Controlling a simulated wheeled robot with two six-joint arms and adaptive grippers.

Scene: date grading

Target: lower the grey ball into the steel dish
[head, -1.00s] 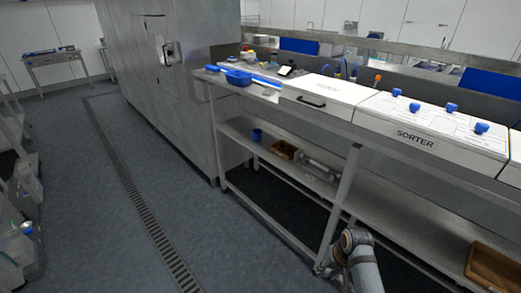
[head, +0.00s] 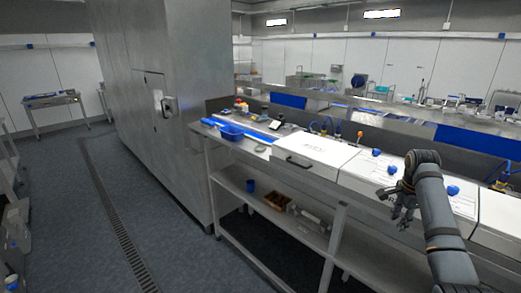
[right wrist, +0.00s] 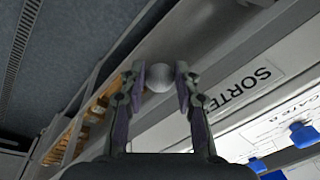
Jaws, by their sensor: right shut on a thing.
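The grey ball (right wrist: 159,77) is held between the two fingertips of my right gripper (right wrist: 160,80) in the right wrist view. In the head view my right gripper (head: 394,208) is in front of the white sorter (head: 372,190), near its front edge. The ball cannot be made out there. I cannot pick out the steel dish in either view. My left gripper is not in view.
Blue knobs (head: 453,191) stand up on the sorter's top. A lower shelf holds a brown tray (head: 276,201). The floor at left is open.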

